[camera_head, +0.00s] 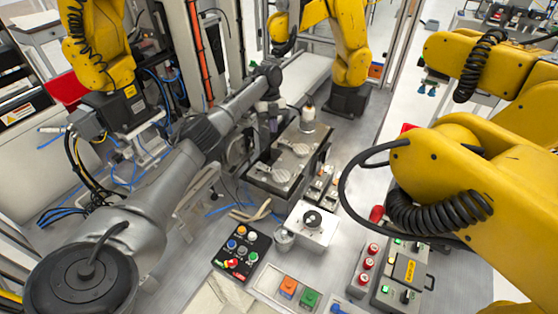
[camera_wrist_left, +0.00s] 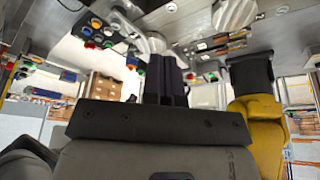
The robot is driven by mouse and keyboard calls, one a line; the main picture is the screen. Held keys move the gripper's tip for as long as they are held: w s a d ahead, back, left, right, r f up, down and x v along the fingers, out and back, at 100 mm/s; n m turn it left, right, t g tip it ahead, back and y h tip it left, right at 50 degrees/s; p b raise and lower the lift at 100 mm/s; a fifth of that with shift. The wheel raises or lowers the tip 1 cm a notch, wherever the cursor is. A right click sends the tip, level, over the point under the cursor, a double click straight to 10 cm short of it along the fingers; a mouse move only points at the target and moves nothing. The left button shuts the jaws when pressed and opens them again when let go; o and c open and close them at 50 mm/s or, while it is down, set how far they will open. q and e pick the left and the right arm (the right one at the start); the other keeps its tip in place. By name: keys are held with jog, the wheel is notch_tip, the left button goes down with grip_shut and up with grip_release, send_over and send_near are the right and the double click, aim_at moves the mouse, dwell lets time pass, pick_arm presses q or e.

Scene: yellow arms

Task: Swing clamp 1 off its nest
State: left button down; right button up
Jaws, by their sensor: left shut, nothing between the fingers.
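In the head view a dark fixture block (camera_head: 306,172) with metal top plates stands on the grey bench. Two silvery clamps lie on it, one at the back (camera_head: 300,150) and one at the front (camera_head: 276,174). I cannot read which is clamp 1. My left gripper (camera_head: 264,138) points down beside the block's left rear; the fingertips are small and partly hidden there. In the left wrist view the dark fingers (camera_wrist_left: 163,62) are together and empty, with silvery metal parts (camera_wrist_left: 150,42) beyond them. Contact with a clamp cannot be told. My right gripper is out of view.
A knob box (camera_head: 313,224), a button panel (camera_head: 240,249), and orange and green buttons (camera_head: 298,291) stand in front of the block. A yellow arm (camera_head: 450,170) with a black cable fills the right side. Another yellow arm (camera_head: 348,45) stands behind.

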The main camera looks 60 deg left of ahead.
pick_arm(q)
jog(key=p, duration=0.1)
send_near(278, 168)
jog(key=f, duration=0.4)
jog(key=shift+w+a+f, duration=0.1)
jog(key=shift+a+f, duration=0.25)
jog(key=shift+d+f+p, duration=0.3)
jog(key=shift+d+p, duration=0.4)
jog(key=shift+d, duration=0.05)
jog(key=shift+s+d+p, duration=0.3)
jog(key=shift+s+d, duration=0.05)
jog(key=shift+d, duration=0.3)
jog(key=shift+s+d+f, duration=0.1)
jog(key=shift+d+f, duration=0.1)
jog(key=shift+d, duration=0.4)
